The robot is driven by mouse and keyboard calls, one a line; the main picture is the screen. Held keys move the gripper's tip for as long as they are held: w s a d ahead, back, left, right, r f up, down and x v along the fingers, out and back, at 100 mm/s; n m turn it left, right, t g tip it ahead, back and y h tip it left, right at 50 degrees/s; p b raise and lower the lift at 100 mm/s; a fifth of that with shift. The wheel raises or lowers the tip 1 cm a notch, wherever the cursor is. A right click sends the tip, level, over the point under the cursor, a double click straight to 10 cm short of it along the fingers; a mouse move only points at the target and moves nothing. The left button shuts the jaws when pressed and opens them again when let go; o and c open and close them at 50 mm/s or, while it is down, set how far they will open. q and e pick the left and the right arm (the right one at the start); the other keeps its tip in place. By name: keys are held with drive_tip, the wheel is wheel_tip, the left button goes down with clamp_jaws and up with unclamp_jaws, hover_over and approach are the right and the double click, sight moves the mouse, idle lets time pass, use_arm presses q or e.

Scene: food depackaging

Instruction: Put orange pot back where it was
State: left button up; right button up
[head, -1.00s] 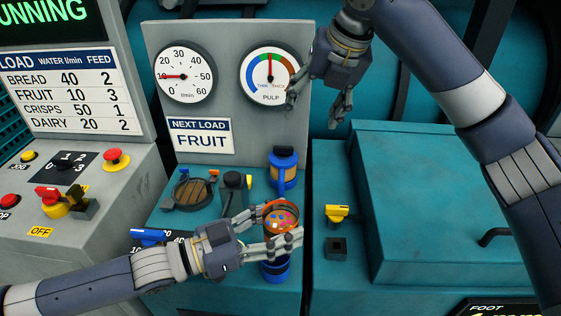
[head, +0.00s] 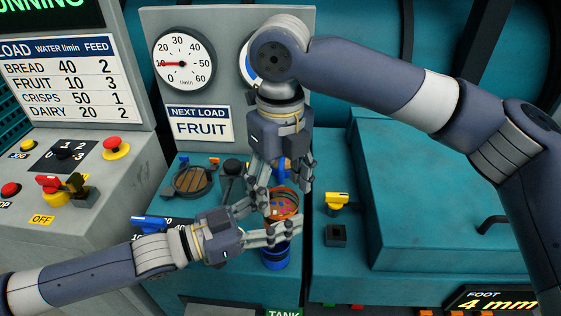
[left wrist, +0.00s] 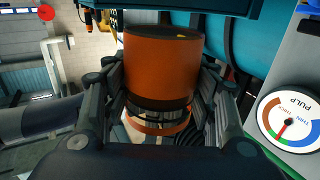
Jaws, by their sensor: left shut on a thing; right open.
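The orange pot (head: 284,203) is open at the top, with small coloured pieces inside. My left gripper (head: 292,232) is shut on it from the left. In the left wrist view the orange pot (left wrist: 163,70) sits between the two fingers. A blue round holder (head: 275,257) shows just below the pot in the head view. I cannot tell whether the pot touches it. My right gripper (head: 278,190) is open, pointing down just above and behind the pot, and hides part of its rim.
A round dark grate (head: 192,180) and a blue-handled valve (head: 152,222) lie to the left. A yellow-handled valve (head: 338,200) stands to the right, beside a large teal box (head: 440,190). The gauge panel (head: 222,60) rises behind.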

sight(280, 202)
drive_tip(key=shift+f, duration=2.2)
drive_tip(key=c, duration=0.8)
use_arm(q)
drive_tip(key=o, duration=1.1)
use_arm(e)
drive_tip(key=shift+c, duration=0.3)
use_arm(q)
drive_tip(key=shift+a, duration=0.1)
